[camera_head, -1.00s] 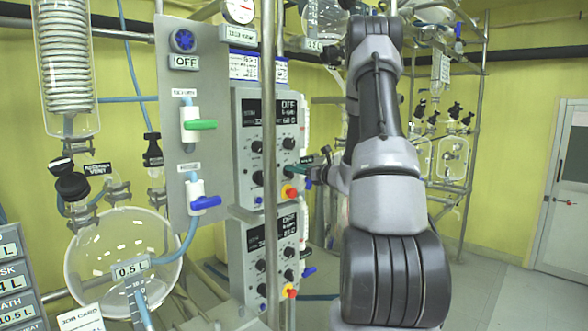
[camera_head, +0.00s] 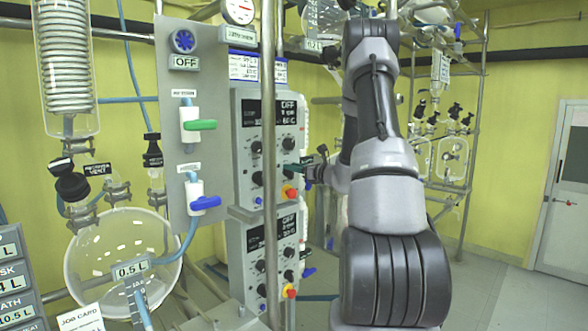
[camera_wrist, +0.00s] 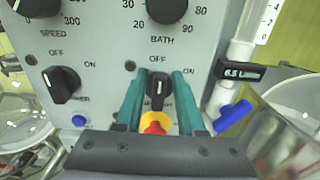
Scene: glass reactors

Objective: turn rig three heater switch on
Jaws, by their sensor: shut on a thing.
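The upper grey control box (camera_head: 240,150) stands left of my arm, and its dark display (camera_head: 270,125) reads OFF. In the wrist view the heater switch is a black knob (camera_wrist: 157,92) with a white mark near its top, pointing up toward OFF; ON is printed to its upper right. The two teal fingers of my gripper (camera_wrist: 158,80) stand on either side of this knob and are shut on it. The label under the knob is mostly hidden by the fingers. In the head view my gripper (camera_head: 298,169) meets the box's right side; the knob is hidden there.
A yellow-and-red button (camera_wrist: 155,123) sits just below the knob, between the fingers. Another black switch (camera_wrist: 62,85) is to its left. A glass line with a blue valve handle (camera_wrist: 232,117) is close on the right. A similar lower box (camera_head: 262,262) stands beneath.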

